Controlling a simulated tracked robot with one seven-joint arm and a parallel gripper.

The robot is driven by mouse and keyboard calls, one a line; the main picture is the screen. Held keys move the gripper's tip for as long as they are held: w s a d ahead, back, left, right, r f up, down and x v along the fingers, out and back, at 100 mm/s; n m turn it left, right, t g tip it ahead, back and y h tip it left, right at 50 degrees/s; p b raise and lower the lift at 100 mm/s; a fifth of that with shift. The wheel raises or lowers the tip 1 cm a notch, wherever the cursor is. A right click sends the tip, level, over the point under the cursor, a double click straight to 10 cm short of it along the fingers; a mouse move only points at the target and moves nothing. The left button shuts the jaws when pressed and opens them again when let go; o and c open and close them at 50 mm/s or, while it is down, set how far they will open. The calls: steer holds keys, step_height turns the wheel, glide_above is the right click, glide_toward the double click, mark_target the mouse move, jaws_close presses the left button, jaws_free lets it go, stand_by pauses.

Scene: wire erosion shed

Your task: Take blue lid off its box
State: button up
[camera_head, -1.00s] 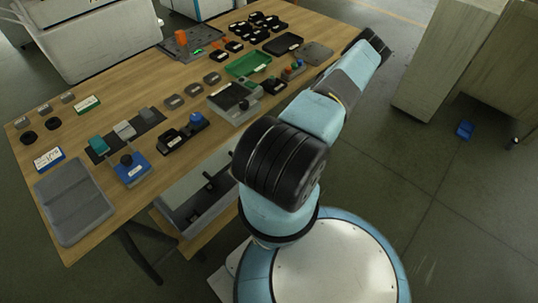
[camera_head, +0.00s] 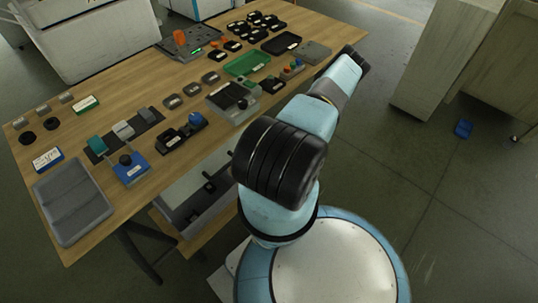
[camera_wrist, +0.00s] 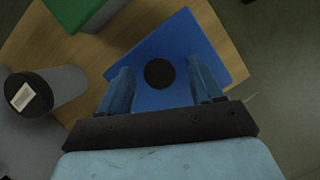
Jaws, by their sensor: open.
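In the wrist view a flat blue lid (camera_wrist: 160,35) with a round black knob (camera_wrist: 159,73) lies below my gripper, near the edge of the wooden table. It covers whatever is under it, so the box walls do not show. My gripper (camera_wrist: 158,65) is open, one finger on each side of the knob in the picture; I see no contact, and the height gap cannot be told. In the head view my arm hides the fingers and this spot. That view also shows a blue block with a black knob (camera_head: 130,167) at the table's near left.
In the wrist view a green-topped box (camera_wrist: 75,10) stands at upper left, and a grey cylinder with a labelled black cap (camera_wrist: 28,93) at left. The floor shows at right. In the head view many small parts and trays crowd the table (camera_head: 150,92).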

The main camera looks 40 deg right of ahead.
steer(key=c, duration=1.2)
steer(key=shift+o, duration=0.2)
steer(key=shift+r, duration=0.1)
